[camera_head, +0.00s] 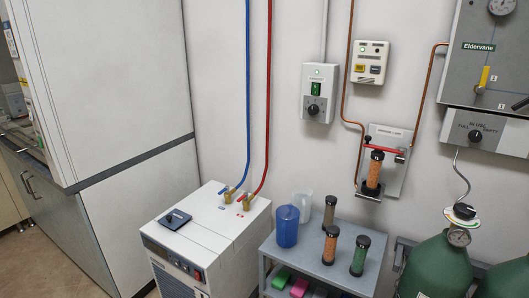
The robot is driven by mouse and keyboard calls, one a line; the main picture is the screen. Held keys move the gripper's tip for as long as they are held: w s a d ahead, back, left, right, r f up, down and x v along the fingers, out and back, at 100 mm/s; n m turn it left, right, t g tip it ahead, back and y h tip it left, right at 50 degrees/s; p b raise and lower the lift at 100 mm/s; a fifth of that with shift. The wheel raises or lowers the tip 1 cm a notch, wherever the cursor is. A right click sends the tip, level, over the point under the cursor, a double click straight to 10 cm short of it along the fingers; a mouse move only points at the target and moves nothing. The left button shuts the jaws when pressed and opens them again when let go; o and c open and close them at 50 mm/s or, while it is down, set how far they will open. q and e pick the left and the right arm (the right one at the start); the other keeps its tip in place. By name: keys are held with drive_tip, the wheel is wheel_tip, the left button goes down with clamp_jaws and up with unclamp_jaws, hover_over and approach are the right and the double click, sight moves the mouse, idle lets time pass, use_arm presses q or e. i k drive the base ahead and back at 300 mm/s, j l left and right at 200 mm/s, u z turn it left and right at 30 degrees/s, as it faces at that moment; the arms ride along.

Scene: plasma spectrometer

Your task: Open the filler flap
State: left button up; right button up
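A white chiller unit (215,240) stands on the floor at the lower middle. On its top, near the left front, is a small dark blue square flap (175,219) with a light mark on it. The flap appears to lie flat and closed on the white top. Blue and red hoses join brass fittings (243,200) at the back right of the same top. Neither of my grippers is in view.
A tall white cabinet (110,80) stands left of the chiller. Green gas bottles (435,268) stand at far right. The chiller's front top is clear.

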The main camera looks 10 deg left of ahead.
sight(176, 217)
drive_tip(key=j, duration=0.65)
drive_tip(key=i+j, duration=0.15)
drive_tip(key=j, duration=0.55)
drive_tip(key=z, duration=0.05)
